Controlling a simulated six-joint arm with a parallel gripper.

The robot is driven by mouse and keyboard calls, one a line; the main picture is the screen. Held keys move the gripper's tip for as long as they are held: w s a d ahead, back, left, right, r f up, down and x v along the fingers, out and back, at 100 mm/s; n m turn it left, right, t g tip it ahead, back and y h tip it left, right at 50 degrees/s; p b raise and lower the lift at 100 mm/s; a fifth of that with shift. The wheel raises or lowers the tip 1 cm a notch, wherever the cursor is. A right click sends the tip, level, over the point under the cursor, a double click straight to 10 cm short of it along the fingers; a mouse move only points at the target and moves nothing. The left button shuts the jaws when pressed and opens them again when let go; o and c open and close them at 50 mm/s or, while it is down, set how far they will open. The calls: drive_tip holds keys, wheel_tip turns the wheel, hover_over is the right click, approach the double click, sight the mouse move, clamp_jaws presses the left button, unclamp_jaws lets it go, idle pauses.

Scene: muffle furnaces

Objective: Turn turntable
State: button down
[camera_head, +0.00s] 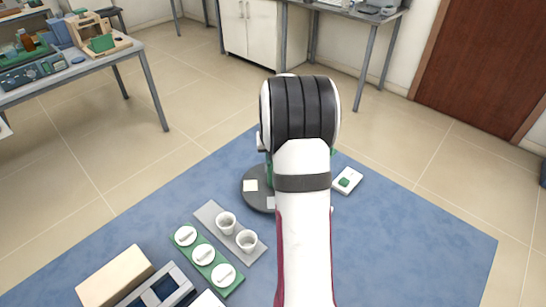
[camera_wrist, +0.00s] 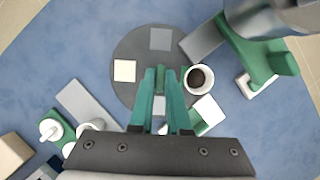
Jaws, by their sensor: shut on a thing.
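The turntable is a dark grey round disc on the blue mat. In the wrist view its face (camera_wrist: 135,90) lies under my gripper, with a pale square pad (camera_wrist: 124,71) at left and a grey pad (camera_wrist: 160,39) at the far side. In the head view its left part (camera_head: 256,199) shows and my arm hides the rest. My gripper (camera_wrist: 161,74) has green fingers close together over the disc's middle, shut on what looks like a small green knob. A white cup (camera_wrist: 199,79) with dark contents stands at the disc's right edge, beside the fingers.
A green stand (camera_wrist: 235,45) with a grey cylinder rises at right. A white block (camera_head: 347,180) with a green patch lies right of the turntable. At front left are a grey tray (camera_head: 208,212) with two cups and a green tray (camera_head: 232,286) with white lids.

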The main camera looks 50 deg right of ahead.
drive_tip(key=c, duration=0.9)
unclamp_jaws()
drive_tip(key=v, duration=1.5)
drive_tip(key=shift+s+r, duration=0.1)
drive_tip(key=shift+r, duration=0.3)
